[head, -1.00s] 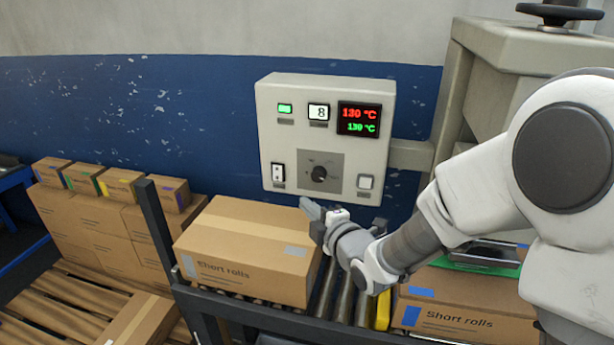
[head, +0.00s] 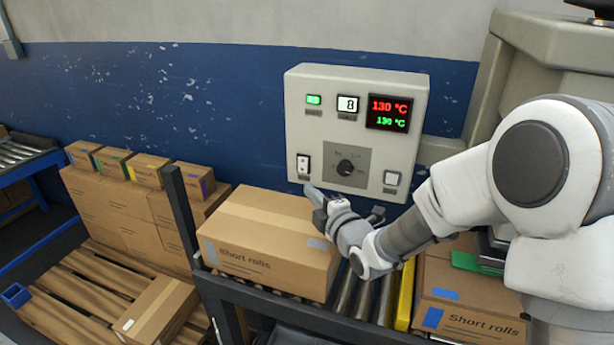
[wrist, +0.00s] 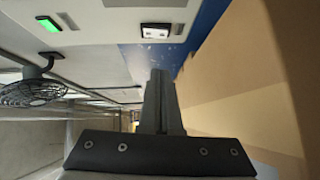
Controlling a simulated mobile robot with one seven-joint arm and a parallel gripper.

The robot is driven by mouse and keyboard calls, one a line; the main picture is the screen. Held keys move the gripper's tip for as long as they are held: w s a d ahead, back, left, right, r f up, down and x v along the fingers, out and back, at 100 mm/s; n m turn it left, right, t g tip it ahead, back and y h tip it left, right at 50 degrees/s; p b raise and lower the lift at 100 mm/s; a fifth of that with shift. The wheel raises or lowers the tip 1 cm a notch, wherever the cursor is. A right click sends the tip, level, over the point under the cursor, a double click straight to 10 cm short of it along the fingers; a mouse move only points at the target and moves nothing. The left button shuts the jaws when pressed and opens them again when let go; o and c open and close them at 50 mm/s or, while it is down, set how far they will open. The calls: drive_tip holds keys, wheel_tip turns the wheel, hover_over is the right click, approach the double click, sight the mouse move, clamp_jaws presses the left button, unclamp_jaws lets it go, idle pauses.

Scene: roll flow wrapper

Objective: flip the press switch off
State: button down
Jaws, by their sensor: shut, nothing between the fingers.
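The grey control box (head: 355,130) is mounted at the blue wall. A white rocker switch (head: 303,166) in a black frame is at its lower left; the small label under it is unreadable. The switch also shows in the wrist view (wrist: 155,31), at the top centre. My gripper (head: 314,191) is shut and empty, its tip just below and slightly right of the switch in the head view. In the wrist view its fingers (wrist: 160,80) point up the picture, towards the wall, with the switch just beyond their tips. I see no contact. Which way the rocker is pressed is unclear.
A "Short rolls" carton (head: 270,245) stands on the rollers below my gripper. Stacked cartons are at left.

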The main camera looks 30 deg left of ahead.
sight(302, 170)
drive_tip(key=x, duration=0.6)
drive_tip(key=shift+w+f, duration=0.1)
drive_tip(key=shift+w, duration=0.05)
drive_tip(key=shift+w+a+f, duration=0.1)
drive_tip(key=shift+w+f, duration=0.1)
drive_tip(key=shift+w, duration=1.55)
drive_tip(key=shift+f+b, duration=0.1)
drive_tip(key=shift+b, duration=0.25)
drive_tip(key=shift+w+f+t+b, duration=0.2)
drive_tip(key=shift+f+t+b, duration=0.1)
drive_tip(key=shift+b, duration=0.8)
drive_tip(key=shift+r, duration=0.35)
drive_tip(key=shift+f, duration=0.1)
